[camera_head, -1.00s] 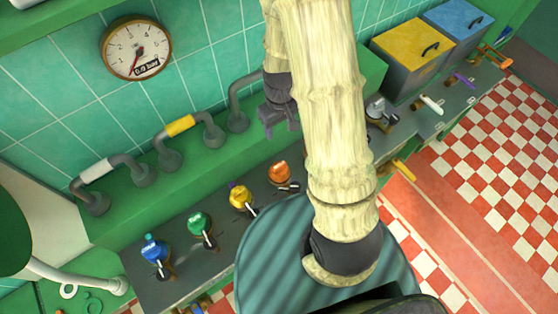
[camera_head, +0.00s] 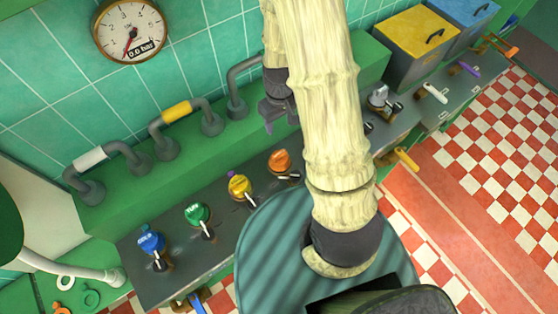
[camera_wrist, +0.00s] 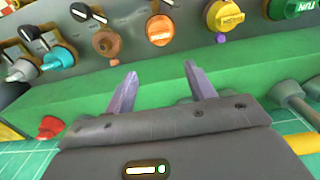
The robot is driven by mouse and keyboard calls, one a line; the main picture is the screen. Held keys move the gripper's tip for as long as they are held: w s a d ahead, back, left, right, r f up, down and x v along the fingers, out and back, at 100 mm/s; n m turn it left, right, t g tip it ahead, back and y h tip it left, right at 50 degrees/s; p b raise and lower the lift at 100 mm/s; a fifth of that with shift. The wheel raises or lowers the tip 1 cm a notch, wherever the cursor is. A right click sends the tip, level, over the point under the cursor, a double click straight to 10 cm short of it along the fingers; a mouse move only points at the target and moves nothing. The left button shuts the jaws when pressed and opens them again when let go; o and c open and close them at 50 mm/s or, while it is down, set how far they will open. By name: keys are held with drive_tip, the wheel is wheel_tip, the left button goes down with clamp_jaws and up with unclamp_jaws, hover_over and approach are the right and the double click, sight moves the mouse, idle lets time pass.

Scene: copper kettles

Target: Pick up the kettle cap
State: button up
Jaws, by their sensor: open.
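My gripper (camera_head: 278,122) is open and empty, above the green ledge (camera_head: 180,165) in the head view. My arm hides part of the scene beside it. In the wrist view its two purple fingers (camera_wrist: 160,72) are spread apart, with bare green ledge (camera_wrist: 150,95) beyond them. I cannot clearly make out a kettle or a kettle cap. A red, cap-like piece (camera_wrist: 50,127) shows at the left of the wrist view, but I cannot tell what it is.
Blue (camera_head: 150,243), green (camera_head: 197,214), yellow (camera_head: 239,186) and orange (camera_head: 280,160) knobs line the grey panel. Grey bent pipes (camera_head: 211,122) rise from the ledge behind. Yellow (camera_head: 418,33) and blue (camera_head: 462,12) lidded bins stand at upper right.

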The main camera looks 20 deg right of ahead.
drive_tip(key=shift+f, duration=0.65)
drive_tip(key=shift+r+b, duration=0.1)
drive_tip(key=shift+b, duration=0.2)
drive_tip(key=s+r+m+t+b, duration=0.2)
drive_tip(key=s+r+m+b, duration=0.1)
drive_tip(key=s+r+b, duration=0.3)
drive_tip(key=shift+s+r+m+t, duration=0.3)
drive_tip(key=shift+s+r, duration=0.6)
drive_tip(key=shift+c, duration=0.4)
drive_tip(key=c, duration=0.3)
drive_tip(key=shift+d, duration=0.1)
